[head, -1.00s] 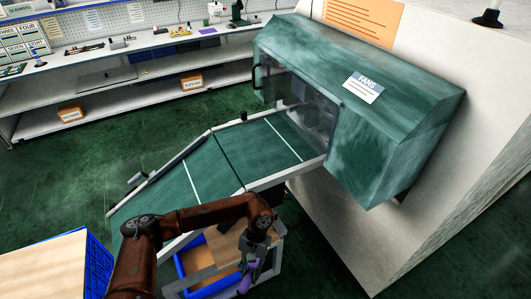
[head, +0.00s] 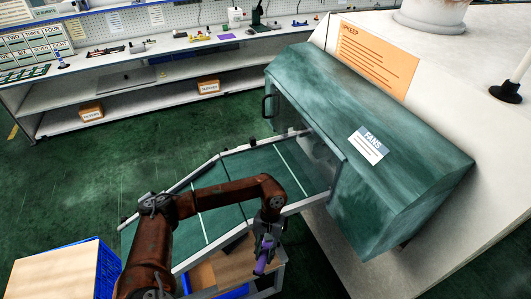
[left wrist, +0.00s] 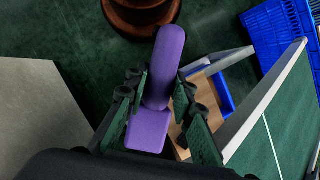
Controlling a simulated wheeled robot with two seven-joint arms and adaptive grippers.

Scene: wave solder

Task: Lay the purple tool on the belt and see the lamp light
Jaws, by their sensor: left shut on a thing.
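The purple tool (left wrist: 163,70) is held between the fingers of my left gripper (left wrist: 157,105), which is shut on it. In the head view the purple tool (head: 263,257) hangs below my left gripper (head: 266,243), in front of the near rail of the belt and not on it. The green belt (head: 222,222) with white cross lines runs up into the green hooded machine (head: 400,140). The belt also shows at the right of the left wrist view (left wrist: 285,140). I cannot make out a lamp. My right gripper is not in view.
A wooden-topped stand with a blue bin (head: 232,293) is beside the belt under my left gripper. A blue crate (head: 107,272) stands at lower left. A long workbench (head: 190,48) with small items lines the back. The belt's visible surface looks clear.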

